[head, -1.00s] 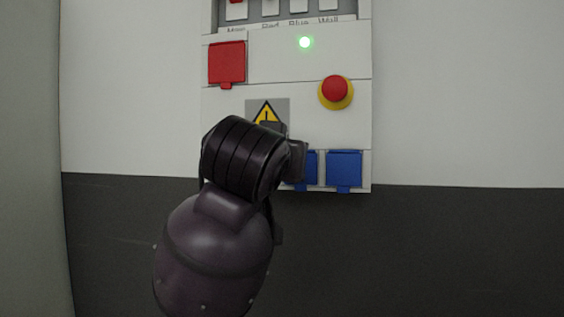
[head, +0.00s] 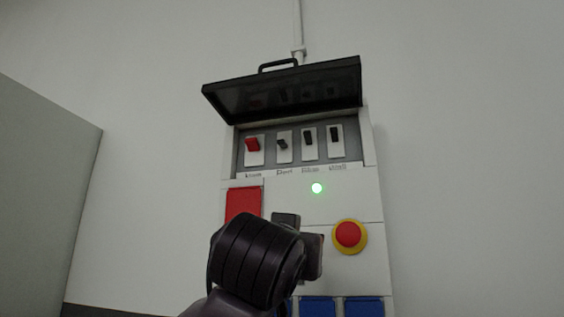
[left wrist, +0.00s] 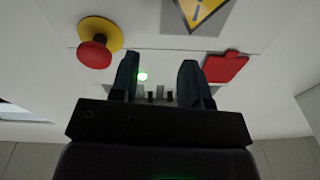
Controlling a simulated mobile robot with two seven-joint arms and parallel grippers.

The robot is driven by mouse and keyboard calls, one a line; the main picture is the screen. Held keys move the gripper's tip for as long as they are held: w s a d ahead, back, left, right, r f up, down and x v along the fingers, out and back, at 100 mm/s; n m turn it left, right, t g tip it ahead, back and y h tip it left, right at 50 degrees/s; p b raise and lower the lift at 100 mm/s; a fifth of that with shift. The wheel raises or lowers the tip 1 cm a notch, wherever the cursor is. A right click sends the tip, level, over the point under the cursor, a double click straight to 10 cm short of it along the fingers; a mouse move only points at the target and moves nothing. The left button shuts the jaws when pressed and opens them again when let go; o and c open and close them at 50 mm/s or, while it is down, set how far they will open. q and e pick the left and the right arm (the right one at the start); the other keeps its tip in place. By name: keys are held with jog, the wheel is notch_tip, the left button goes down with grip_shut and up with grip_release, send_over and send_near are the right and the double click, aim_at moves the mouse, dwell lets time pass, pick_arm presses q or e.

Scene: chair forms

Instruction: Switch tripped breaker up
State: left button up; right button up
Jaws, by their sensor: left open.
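The breaker row sits in a recess near the top of a white wall panel (head: 360,195). From left, it has a red lever (head: 252,144) and three black levers. The first black lever (head: 283,144) sits lower and tilts differently from the middle black lever (head: 308,137) and the right black lever (head: 335,135). My left gripper (head: 299,240) is in front of the panel, below the row, and apart from the levers. In the left wrist view my left gripper (left wrist: 158,68) is open and empty, with small, dim levers beyond its fingers. My right gripper is not in view.
A dark cover (head: 290,90) with a handle is raised above the breakers. A green light (head: 317,188) is lit below them. A red socket cover (head: 243,204), a red emergency button (head: 348,234) on yellow and blue socket covers (head: 364,307) are lower. A grey cabinet (head: 45,200) stands at left.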

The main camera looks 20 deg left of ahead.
pick_arm(q)
jog(key=s+a+r+t, duration=0.1)
jog(key=s+a+r, duration=0.15)
jog(key=r, duration=0.85)
jog(key=s+a+r, duration=0.1)
jog(key=s+r, duration=0.2)
jog(key=r, duration=0.7)
jog(key=n+g+p, duration=0.1)
jog(key=g, duration=0.1)
send_near(281, 141)
jog(key=shift+w, duration=0.7)
jog(key=shift+h, duration=0.3)
jog(key=w, duration=0.2)
jog(key=w+p, duration=0.1)
jog(key=w, duration=0.2)
jog(key=w+p, duration=0.1)
jog(key=w, duration=0.1)
jog(key=shift+w+a+r, duration=0.2)
jog(key=shift+w+a, duration=0.05)
jog(key=shift+w, duration=0.15)
jog(key=shift+w+f+p, duration=0.1)
jog(key=shift+w+p, duration=0.3)
jog(key=shift+w, duration=0.3)
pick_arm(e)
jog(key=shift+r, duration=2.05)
pick_arm(q)
grip_shut()
